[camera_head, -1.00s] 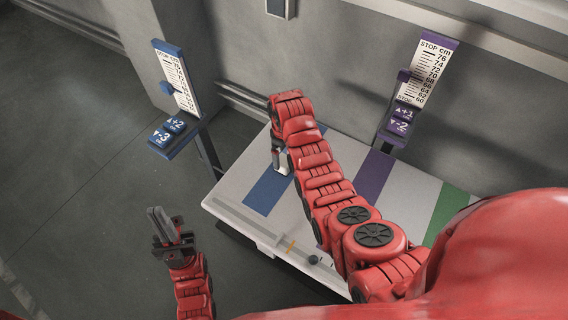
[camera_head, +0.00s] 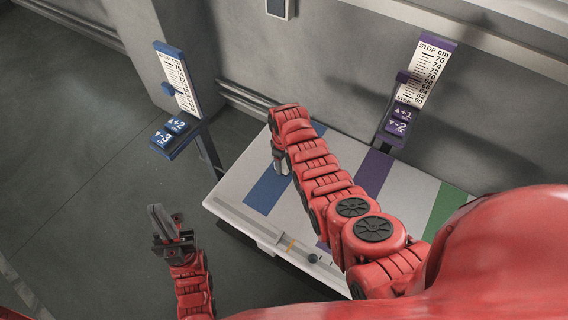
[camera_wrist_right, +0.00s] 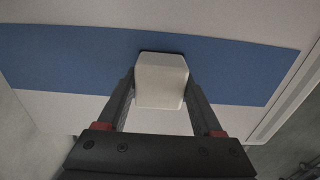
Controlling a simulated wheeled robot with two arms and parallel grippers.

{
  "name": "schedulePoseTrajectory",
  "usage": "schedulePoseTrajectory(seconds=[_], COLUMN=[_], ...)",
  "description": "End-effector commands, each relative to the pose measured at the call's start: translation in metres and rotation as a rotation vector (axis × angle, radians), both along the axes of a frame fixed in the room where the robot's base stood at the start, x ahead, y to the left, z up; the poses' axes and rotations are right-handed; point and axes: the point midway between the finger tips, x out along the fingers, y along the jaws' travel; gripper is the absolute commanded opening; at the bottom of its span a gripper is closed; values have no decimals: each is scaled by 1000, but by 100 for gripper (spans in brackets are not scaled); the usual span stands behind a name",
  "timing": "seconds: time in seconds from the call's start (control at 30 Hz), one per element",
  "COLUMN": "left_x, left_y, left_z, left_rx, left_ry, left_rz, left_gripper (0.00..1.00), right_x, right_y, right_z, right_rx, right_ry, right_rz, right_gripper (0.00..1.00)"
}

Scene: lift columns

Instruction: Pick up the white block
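The white block (camera_wrist_right: 161,80) shows in the right wrist view between the two fingers of my right gripper (camera_wrist_right: 161,88). The fingertips lie along its left and right sides with no clear gap; I cannot tell whether they grip it. Behind the block are the blue stripe and pale surface of the table (camera_head: 231,191). In the head view my right gripper (camera_head: 281,165) points down at the blue stripe (camera_head: 268,190), and the block is mostly hidden there. My left gripper (camera_head: 168,226) is empty with its fingers apart, left of the table and over the floor.
A blue lift column with a scale and buttons (camera_head: 175,130) stands left of the table. A purple one (camera_head: 398,125) stands behind it. Purple (camera_head: 373,174) and green (camera_head: 445,208) stripes cross the table. A slider knob (camera_head: 313,258) sits at its front edge.

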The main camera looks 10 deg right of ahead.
Motion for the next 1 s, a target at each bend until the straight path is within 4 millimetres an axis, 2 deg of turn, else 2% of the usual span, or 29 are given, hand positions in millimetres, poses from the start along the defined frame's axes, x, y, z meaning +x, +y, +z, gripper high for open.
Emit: schedulePoseTrajectory(seconds=[0.03, 0.3, 0.33, 1.0], left_x=[0, 0, 0, 0], left_y=[0, 0, 0, 0], left_z=[0, 0, 0, -2], left_rx=[0, 0, 0, 0], left_ry=[0, 0, 0, 0], left_rz=[0, 0, 0, 0], left_gripper=[0, 0, 0, 0], right_x=[0, 0, 0, 2], right_y=[0, 0, 0, 0], right_z=[0, 0, 0, 7], right_rx=[0, 0, 0, 0], right_ry=[0, 0, 0, -4], right_rz=[0, 0, 0, 0], right_gripper=[51, 3, 0, 0])
